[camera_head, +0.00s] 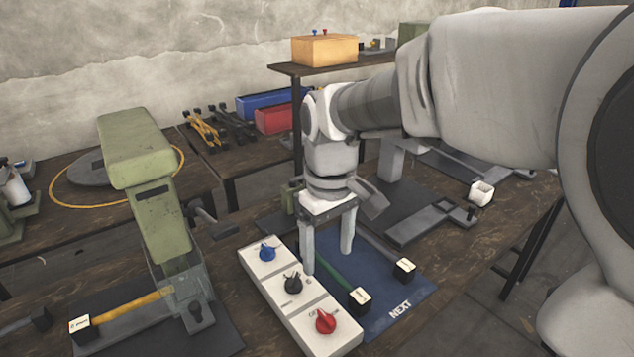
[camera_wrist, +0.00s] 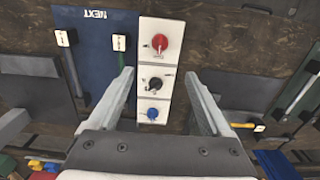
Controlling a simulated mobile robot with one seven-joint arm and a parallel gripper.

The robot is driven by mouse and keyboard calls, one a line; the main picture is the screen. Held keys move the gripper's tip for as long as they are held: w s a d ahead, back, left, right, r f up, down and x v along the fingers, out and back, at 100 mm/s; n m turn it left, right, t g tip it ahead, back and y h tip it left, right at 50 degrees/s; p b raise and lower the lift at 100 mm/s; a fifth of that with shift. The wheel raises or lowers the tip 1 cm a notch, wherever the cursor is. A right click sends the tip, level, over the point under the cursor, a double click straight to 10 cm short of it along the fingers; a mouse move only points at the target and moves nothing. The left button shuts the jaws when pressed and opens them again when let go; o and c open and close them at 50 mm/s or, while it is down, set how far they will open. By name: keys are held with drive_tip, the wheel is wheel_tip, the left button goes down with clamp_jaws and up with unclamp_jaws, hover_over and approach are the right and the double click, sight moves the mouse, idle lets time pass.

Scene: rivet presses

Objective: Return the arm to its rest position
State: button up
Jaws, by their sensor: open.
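My arm reaches in from the right in the head view. My gripper (camera_head: 328,255) points down with its two fingers apart and nothing between them. It hangs close above the white control panel (camera_head: 263,287) and the blue NEXT mat (camera_head: 400,322). In the wrist view the panel (camera_wrist: 155,93) shows between the open fingers (camera_wrist: 165,75). The panel carries a blue knob (camera_head: 267,252), a black knob (camera_head: 292,281) and a red knob (camera_head: 325,321). I cannot tell whether a fingertip touches the panel.
A green press (camera_head: 155,190) stands left of the panel, with a yellow-handled tool (camera_head: 130,308) at its base. A green-handled tool (camera_head: 338,275) and a grey one lie on the mat. Blue (camera_head: 262,103) and red (camera_head: 272,119) bins and a raised shelf (camera_head: 335,68) stand behind.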

drive_tip(key=s+d+r+m+t+p, duration=0.5)
drive_tip(key=s+d+r, duration=0.5)
drive_tip(key=s, duration=0.2)
drive_tip(key=shift+s+d+r+m+t+p, duration=0.3)
drive_tip(key=shift+s+r+m+p, duration=0.1)
drive_tip(key=shift+m+p, duration=0.55)
